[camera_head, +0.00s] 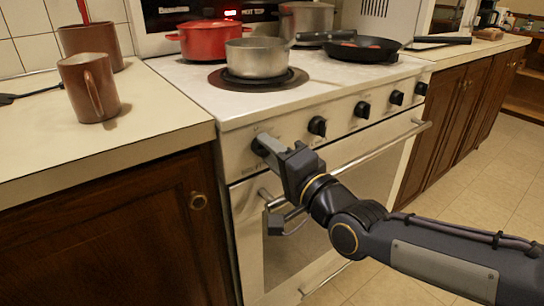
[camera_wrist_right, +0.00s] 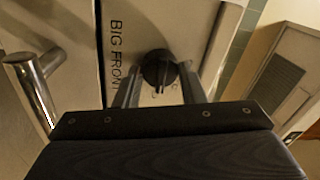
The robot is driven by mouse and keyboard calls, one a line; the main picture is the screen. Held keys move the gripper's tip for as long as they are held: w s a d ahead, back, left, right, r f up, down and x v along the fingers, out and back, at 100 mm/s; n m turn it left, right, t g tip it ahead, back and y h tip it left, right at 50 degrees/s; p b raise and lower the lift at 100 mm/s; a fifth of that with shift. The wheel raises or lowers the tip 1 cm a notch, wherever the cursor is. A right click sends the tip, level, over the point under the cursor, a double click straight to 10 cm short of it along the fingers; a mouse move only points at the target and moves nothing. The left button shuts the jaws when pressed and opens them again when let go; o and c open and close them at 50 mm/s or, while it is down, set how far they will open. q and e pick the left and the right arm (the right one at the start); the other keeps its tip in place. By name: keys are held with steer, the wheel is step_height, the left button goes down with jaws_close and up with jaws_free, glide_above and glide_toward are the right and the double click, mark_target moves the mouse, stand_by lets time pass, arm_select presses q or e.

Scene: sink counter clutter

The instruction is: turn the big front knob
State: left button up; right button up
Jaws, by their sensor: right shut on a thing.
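The big front knob (camera_head: 258,147) is the leftmost black knob on the stove's front panel. In the right wrist view the knob (camera_wrist_right: 157,68) is black and round with a raised grip bar, beside the printed words "BIG FRON", the rest cut off by a finger. My right gripper (camera_head: 267,143) is at the knob and partly hides it in the head view. In the right wrist view the right gripper (camera_wrist_right: 160,82) has one finger on each side of the knob, shut on it. My left gripper is not in view.
More black knobs (camera_head: 317,126) run right along the panel. The oven handle (camera_head: 380,145) is just below. A grey pot (camera_head: 257,58), a red pot (camera_head: 208,40) and a black pan (camera_head: 362,50) are on the stove top. A brown mug (camera_head: 90,88) is on the left counter.

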steer(key=shift+m, duration=0.4)
steer(key=o, duration=1)
steer(key=p+v, duration=0.1)
steer(key=v, duration=0.6)
steer(key=shift+s+d+p, duration=0.25)
steer(key=shift+s+p, duration=0.1)
